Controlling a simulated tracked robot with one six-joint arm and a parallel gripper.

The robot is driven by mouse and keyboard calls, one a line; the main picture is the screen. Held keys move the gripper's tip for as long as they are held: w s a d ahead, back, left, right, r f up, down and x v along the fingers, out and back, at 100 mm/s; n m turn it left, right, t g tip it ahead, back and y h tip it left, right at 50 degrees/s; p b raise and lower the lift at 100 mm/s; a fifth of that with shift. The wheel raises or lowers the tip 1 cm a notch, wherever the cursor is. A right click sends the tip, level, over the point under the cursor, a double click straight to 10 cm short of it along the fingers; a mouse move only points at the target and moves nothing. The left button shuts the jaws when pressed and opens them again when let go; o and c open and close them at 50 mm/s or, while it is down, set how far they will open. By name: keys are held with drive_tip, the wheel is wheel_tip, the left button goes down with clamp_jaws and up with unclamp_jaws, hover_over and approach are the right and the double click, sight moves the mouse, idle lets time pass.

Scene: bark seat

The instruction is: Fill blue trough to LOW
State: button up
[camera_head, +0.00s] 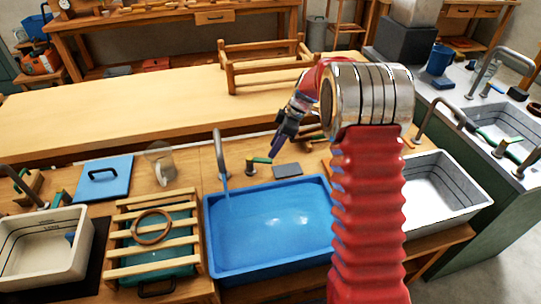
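The blue trough (211,240) stands in the middle of the bench front, partly hidden on its right by my arm. Its inside has a glossy, water-like surface; I cannot make out any level marks. A grey curved spout (220,150) rises behind its left back corner, and a thin pale stream seems to fall from it into the trough. A tap with a green lever (260,160) stands behind the trough, right of the spout. My gripper (277,148) is just above and right of the green lever, pointing down. I cannot tell whether it touches the lever or how its fingers stand.
A slatted rack (152,251) with a wooden ring stands left of the trough, and a cream basin (45,250) farther left. A blue lid (104,178), a clear jar (160,162) and a dark grey slab (287,170) lie behind. A white basin (440,190) stands to the right.

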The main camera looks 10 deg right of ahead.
sight(267, 160)
drive_tip(key=shift+x, duration=2.75)
clamp_jaws()
drive_tip(key=shift+d, duration=0.2)
drive_tip(key=shift+a, duration=0.15)
